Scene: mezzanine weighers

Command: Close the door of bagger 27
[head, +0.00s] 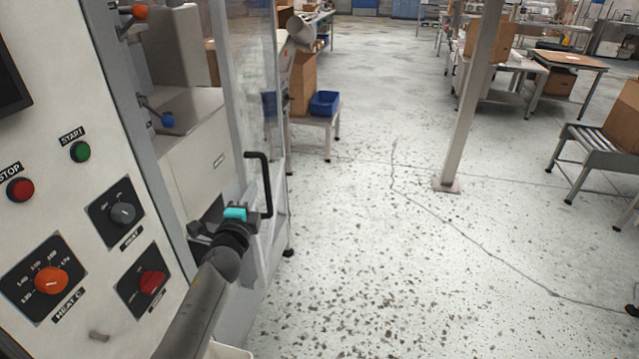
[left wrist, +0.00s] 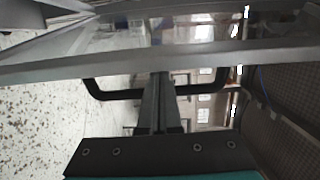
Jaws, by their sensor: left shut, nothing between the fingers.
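The bagger's door (head: 232,110) is a clear panel in a grey frame; the machine's inside shows to its left, so it appears to stand open, though how far I cannot tell. Its black bar handle (head: 266,180) is on the panel's outer side. My left gripper (head: 250,213) is shut and empty by the handle's lower end. In the left wrist view the closed fingers (left wrist: 160,78) cross over the handle (left wrist: 112,95) near its middle, pointing at the door frame (left wrist: 50,68); contact is unclear. No bagger number is legible. My right gripper is out of view.
The machine's control panel (head: 60,190) has a red stop button (head: 20,189), a green start button (head: 80,151) and several knobs. A blue bin (head: 324,103) is on a stand behind the door. A grey post (head: 470,110) stands right. The speckled floor between is clear.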

